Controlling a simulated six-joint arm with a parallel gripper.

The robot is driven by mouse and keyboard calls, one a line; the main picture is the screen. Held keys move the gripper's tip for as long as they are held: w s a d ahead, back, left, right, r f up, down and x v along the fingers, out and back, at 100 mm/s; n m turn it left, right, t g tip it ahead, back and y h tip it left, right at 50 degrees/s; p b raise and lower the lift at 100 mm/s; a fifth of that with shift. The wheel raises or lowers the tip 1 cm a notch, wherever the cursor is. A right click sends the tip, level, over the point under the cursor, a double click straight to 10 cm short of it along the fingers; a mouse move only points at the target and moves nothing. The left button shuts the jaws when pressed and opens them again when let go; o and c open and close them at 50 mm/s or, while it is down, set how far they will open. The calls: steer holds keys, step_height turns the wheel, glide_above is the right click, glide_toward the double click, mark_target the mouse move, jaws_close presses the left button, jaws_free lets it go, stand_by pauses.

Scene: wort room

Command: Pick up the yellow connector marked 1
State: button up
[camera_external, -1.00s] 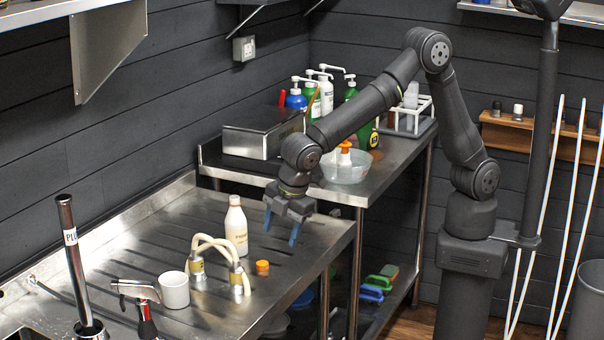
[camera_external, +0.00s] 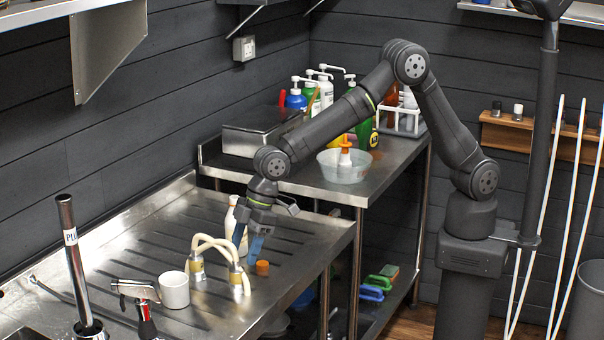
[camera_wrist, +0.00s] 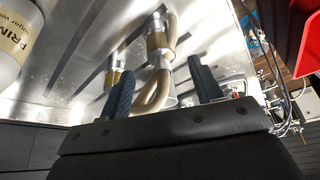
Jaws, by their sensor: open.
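Two yellow connectors sit on the ends of a cream looped hose (camera_external: 212,241) on the steel drainboard. In the external view one connector (camera_external: 196,268) is at left and the other connector (camera_external: 236,276) at right; any number on them is too small to read. The wrist view shows a nearer connector (camera_wrist: 157,42) and a farther one (camera_wrist: 114,78). My gripper (camera_external: 248,244) is open and empty, pointing down just behind and above the right connector. In the wrist view, the hose loop shows between my two fingers (camera_wrist: 162,84).
A white bottle (camera_external: 230,222) stands close behind my gripper, partly hidden; its label shows in the wrist view (camera_wrist: 14,32). An orange cap (camera_external: 262,267) lies right of the connectors. A white mug (camera_external: 174,291) stands to their left. The drainboard's back left is clear.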

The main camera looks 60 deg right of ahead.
mark_target(237, 268)
steer(key=shift+x, duration=3.2)
steer(key=c, duration=1.2)
